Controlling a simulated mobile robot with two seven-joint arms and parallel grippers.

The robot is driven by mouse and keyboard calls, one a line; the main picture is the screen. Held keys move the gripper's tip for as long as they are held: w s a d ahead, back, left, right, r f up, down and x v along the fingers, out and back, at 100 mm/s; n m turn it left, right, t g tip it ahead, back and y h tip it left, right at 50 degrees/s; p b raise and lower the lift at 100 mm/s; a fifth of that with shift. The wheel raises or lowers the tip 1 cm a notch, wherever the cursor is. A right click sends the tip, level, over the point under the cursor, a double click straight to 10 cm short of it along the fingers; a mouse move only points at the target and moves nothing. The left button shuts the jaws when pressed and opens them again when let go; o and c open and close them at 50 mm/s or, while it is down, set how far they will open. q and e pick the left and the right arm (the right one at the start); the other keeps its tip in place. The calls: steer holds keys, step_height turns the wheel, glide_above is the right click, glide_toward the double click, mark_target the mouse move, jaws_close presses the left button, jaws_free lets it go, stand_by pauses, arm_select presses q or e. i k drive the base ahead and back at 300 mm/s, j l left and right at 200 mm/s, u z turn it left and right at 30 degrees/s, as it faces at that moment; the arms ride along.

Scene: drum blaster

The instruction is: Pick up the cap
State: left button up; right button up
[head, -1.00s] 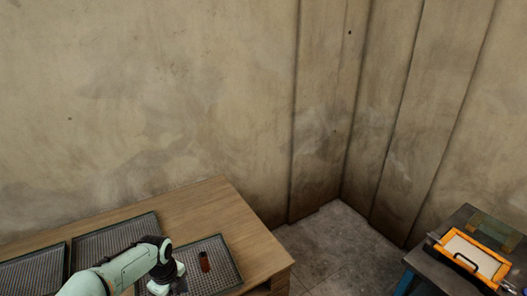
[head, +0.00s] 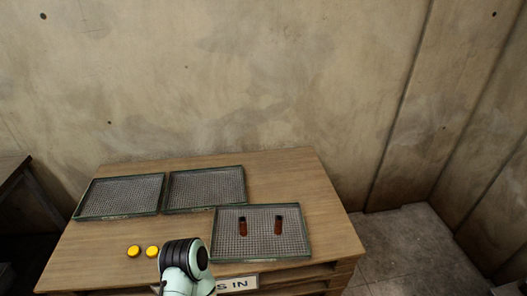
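Two yellow caps lie on the wooden table, one on the left (head: 133,251) and one on the right (head: 152,251). The right cap is close to one of my arms, which rises from the bottom edge just to its right. Only the black-ringed joint and pale green links of this arm show. I see no gripper fingers, so nothing shows in a grip. Two brown bottles, one on the left (head: 243,227) and one on the right (head: 278,225), are in the front right mesh tray (head: 308,251).
Two empty mesh trays, one at the back left (head: 118,196) and one at the back middle (head: 204,188), are on the wooden table (head: 90,262). A sign (head: 238,284) is on its front edge, partly behind my arm. A dark table (head: 12,172) stands at far left.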

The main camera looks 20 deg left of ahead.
mark_target(134, 252)
steer(key=u, duration=2.2)
steer(key=i+j, duration=0.3)
steer(key=j, duration=0.2)
